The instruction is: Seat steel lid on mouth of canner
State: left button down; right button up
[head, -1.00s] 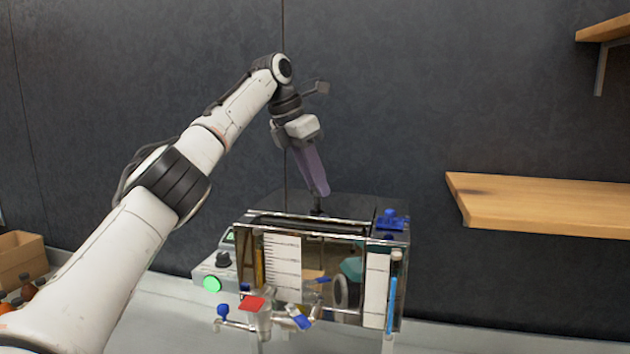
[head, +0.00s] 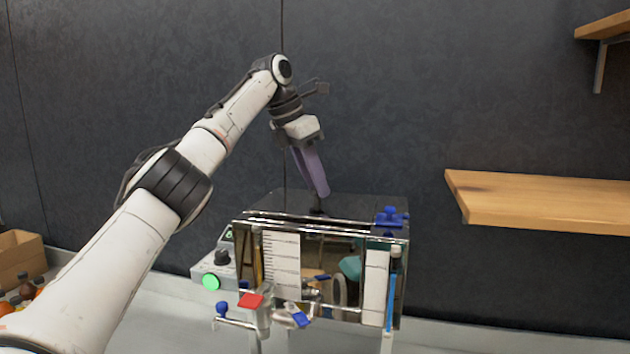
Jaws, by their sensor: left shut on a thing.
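The canner (head: 318,255) is a shiny steel box with a scale strip and taps on its front, standing on the bench in the middle of the head view. The steel lid (head: 352,207) is a dark, reflective flat plate at the canner's top, covering its mouth. My left gripper (head: 319,196) points down from above, its purple fingers shut on the lid's small dark handle. The lid's front edge lies close along the canner's front rim. Whether it rests fully on the rim all round cannot be told. My right gripper is not in view.
Blue fittings (head: 390,216) stand at the canner's right top corner. A control box (head: 213,270) with a green button sits at its left. Taps (head: 260,315) stick out in front. A wooden shelf (head: 545,203) is on the right wall, and a wooden box (head: 20,255) far left.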

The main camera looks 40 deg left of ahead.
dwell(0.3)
pick_arm(q)
jog(key=c, duration=0.9)
grip_release()
jog(key=shift+s+f, duration=0.1)
